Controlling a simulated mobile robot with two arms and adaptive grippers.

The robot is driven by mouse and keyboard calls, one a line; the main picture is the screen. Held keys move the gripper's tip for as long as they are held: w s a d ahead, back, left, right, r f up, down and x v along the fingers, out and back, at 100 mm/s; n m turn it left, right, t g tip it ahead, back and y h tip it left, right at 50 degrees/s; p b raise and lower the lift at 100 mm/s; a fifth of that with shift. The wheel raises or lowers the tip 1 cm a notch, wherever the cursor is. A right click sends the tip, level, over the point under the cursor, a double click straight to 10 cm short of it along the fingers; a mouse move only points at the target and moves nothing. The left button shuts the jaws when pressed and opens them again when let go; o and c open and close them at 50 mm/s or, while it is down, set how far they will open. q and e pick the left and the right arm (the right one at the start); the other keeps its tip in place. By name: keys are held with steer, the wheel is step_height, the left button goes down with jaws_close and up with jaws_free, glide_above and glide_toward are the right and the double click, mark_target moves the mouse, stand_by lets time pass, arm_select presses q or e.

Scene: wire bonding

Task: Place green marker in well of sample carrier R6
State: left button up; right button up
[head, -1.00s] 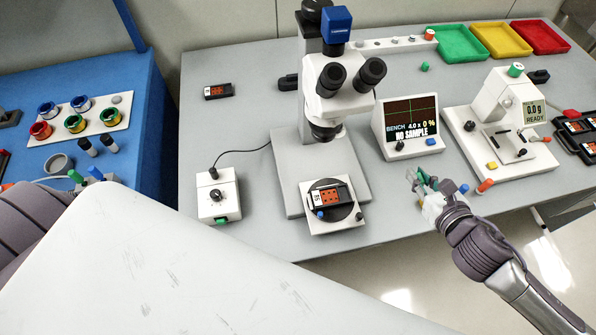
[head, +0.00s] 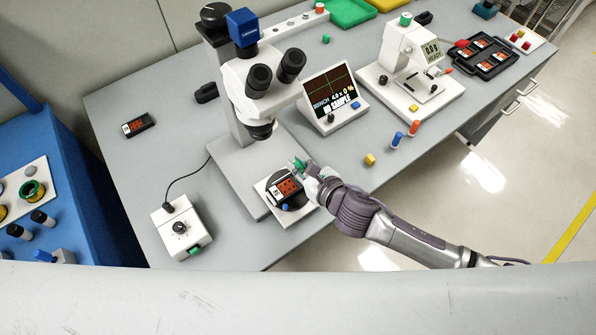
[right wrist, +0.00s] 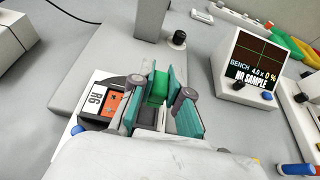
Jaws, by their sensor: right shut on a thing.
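Sample carrier R6 (head: 284,191) is a dark block with an orange-red face and a white "R6" label. It lies on the round stage under the microscope, and also shows in the right wrist view (right wrist: 97,98). My right gripper (head: 301,166), with teal fingers (right wrist: 157,90), is shut on the green marker (right wrist: 159,86). It holds the marker over or just beside the carrier's right side. The fingers hide part of the carrier, and I cannot tell whether the marker touches it. My left gripper is not in view.
The microscope (head: 250,85) stands close behind the stage. The monitor (head: 331,95) reads "NO SAMPLE". Blue (head: 397,139), orange (head: 414,128) and yellow (head: 370,159) pieces stand near the bench's front edge. A control box (head: 180,231) is left of the stage.

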step_height(320, 180, down, 4)
steer(key=shift+d+r, duration=0.1)
steer(key=shift+r, duration=0.05)
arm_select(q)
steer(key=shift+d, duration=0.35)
arm_select(e)
steer(key=shift+f, duration=0.2)
steer(key=shift+f, duration=0.15)
steer(key=o, duration=0.7)
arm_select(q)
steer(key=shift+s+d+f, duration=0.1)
arm_select(e)
steer(key=shift+o, duration=0.2)
